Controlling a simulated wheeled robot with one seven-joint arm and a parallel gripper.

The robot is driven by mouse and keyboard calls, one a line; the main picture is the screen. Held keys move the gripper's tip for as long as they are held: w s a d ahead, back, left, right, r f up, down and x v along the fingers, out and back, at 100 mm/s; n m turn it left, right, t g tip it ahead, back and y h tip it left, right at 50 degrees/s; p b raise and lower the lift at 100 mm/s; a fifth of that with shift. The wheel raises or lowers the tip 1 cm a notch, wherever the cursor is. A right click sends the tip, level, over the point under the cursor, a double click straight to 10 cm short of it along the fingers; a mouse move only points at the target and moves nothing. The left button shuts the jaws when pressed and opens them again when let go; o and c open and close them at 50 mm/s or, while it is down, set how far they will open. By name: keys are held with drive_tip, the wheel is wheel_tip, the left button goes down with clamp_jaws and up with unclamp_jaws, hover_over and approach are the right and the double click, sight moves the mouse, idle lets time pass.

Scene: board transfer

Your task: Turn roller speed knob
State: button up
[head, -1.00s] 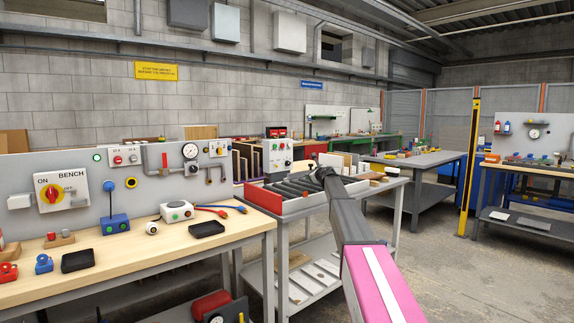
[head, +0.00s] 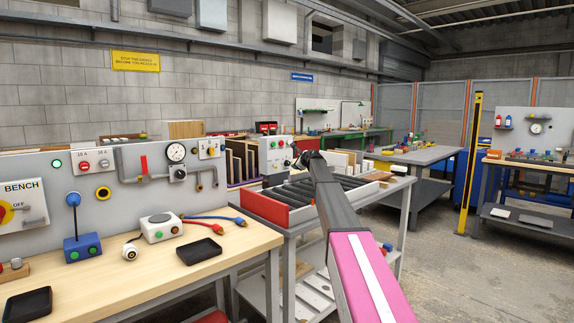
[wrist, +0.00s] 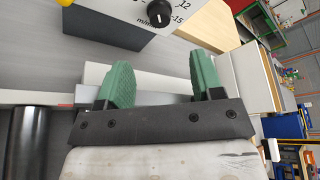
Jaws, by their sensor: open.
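The roller speed knob (wrist: 160,14) is a black round knob with a white pointer line at the top edge of the wrist view. It sits on a white panel face with the numbers 12 and 15 and part of "m/min" beside it. My gripper (wrist: 163,72) has two green fingers spread apart with nothing between them. The knob lies ahead of the gap between the fingertips, apart from them. In the head view the white control box (head: 273,155) stands behind the roller conveyor (head: 282,207), and my gripper (head: 308,157) is near its right side, its fingers too small to make out.
The conveyor's dark rollers and red end lie below my arm. A grey table (head: 415,155) stands behind at the right. The floor at the right is open.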

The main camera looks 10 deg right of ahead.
sight(289, 163)
drive_tip(key=x, duration=1)
drive_tip(key=shift+w+a+f, duration=0.1)
drive_tip(key=shift+w, duration=0.15)
drive_tip(key=c, duration=0.9)
